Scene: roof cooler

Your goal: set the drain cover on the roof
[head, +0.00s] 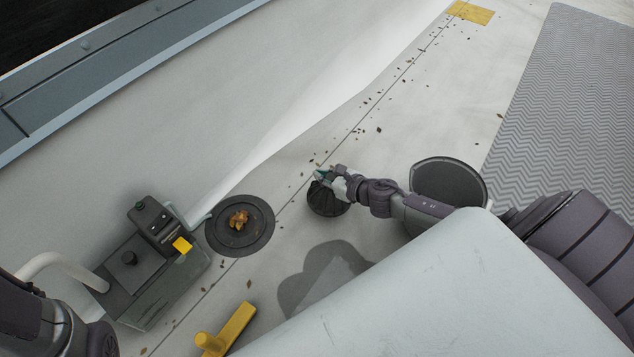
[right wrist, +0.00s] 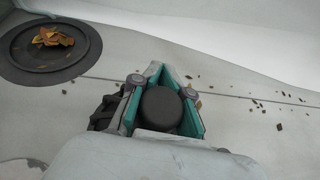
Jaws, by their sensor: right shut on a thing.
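My right gripper (head: 322,176) is shut on the dark ribbed drain cover (head: 327,201), holding it by its round top knob. In the right wrist view the knob (right wrist: 160,110) sits between the teal fingers, and part of the ribbed side (right wrist: 104,108) shows beside them. I cannot tell whether the cover touches the roof. The round dark drain (head: 262,237) lies flat to the left of the cover, apart from it, with a clump of orange-brown leaves (head: 238,219) at its middle. It also shows at upper left in the right wrist view (right wrist: 80,65). My left gripper is out of view.
A grey machine (head: 140,275) with a pale hose (head: 60,264) stands left of the drain. A yellow tool (head: 233,328) lies below it. Small leaf bits line the roof seam. A patterned grey walkway mat (head: 560,100) and a yellow patch (head: 470,13) lie further off.

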